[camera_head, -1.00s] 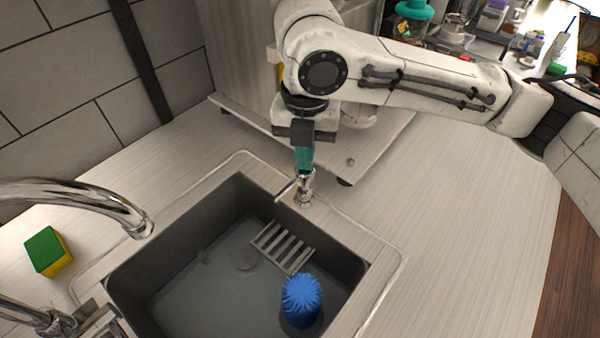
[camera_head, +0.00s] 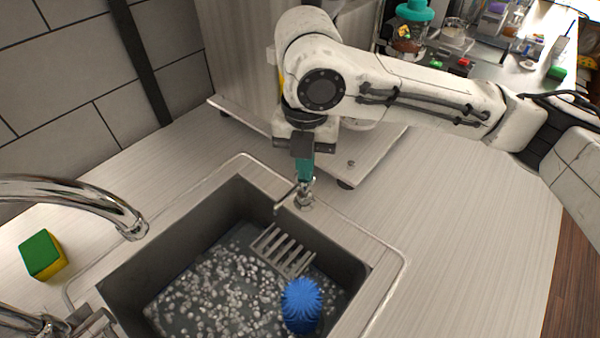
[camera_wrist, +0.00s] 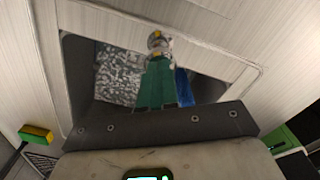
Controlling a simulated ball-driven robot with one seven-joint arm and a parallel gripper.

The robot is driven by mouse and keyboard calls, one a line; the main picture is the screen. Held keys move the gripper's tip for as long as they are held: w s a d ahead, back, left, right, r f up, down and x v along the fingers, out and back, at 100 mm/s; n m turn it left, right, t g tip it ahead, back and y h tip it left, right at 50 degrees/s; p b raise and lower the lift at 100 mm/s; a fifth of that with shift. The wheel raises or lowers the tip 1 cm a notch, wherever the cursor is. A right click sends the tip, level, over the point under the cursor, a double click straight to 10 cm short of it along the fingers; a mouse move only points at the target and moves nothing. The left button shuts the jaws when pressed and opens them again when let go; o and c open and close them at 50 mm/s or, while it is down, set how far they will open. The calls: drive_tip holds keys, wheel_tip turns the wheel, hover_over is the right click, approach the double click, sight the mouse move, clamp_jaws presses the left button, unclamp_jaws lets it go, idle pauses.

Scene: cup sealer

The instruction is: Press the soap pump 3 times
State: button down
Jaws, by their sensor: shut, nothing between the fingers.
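The soap pump (camera_head: 303,201) is a small chrome dispenser set in the counter at the sink's rear right edge. Its spout points left over the basin. My gripper (camera_head: 304,179) points down with its teal fingers shut, right on top of the pump head. Whether the tips touch the head is hard to tell. In the wrist view, the shut fingers (camera_wrist: 156,62) reach toward the pump (camera_wrist: 156,40), and they hold nothing. The grey sink (camera_head: 205,212) has whitish bubbles (camera_head: 215,290) spread over its floor.
A blue spiky brush (camera_head: 301,303) and a slatted rack (camera_head: 283,250) are in the sink. A chrome faucet (camera_head: 75,193) arches in from the left. A green and yellow sponge (camera_head: 43,256) lies on the left counter. The right counter (camera_head: 460,220) is clear.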

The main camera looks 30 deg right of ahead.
drive_tip(key=shift+r+p, duration=1.4)
drive_tip(key=shift+r, duration=0.2)
drive_tip(key=shift+f, duration=0.15)
drive_tip(key=shift+f+b, duration=1.25)
drive_tip(key=shift+f, duration=0.4)
drive_tip(key=shift+r, duration=0.1)
drive_tip(key=shift+r+p, duration=1.65)
drive_tip(key=shift+f, duration=0.1)
